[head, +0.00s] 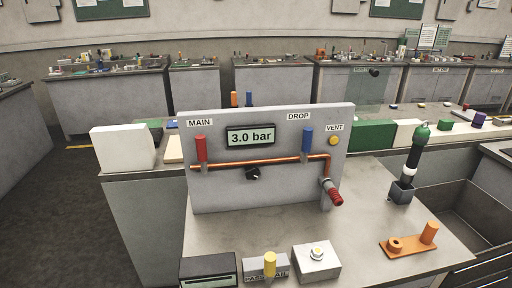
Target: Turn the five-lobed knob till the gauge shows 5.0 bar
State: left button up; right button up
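The grey panel (220,188) stands upright on the bench. Its gauge (250,136) reads 3.0 bar. A small black knob (253,174) sits below the gauge, just under the copper pipe (230,163); it is too small to count its lobes. Nothing touches the knob. Neither of my grippers shows in the head view.
Red MAIN lever (201,149), blue DROP lever (307,141), yellow VENT button (334,141) and a red-ended fitting (335,197) are on the panel. A white box (317,262) and orange fixture (408,243) stand in front.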

aim_at(252, 172)
jog(key=k+l+u, duration=0.1)
jog(key=l+u, duration=0.35)
jog(key=k+l+u, duration=0.1)
jog(key=u, duration=0.4)
jog(key=k+l+u, duration=0.2)
jog(key=l+u, duration=0.25)
jog(key=j, duration=0.1)
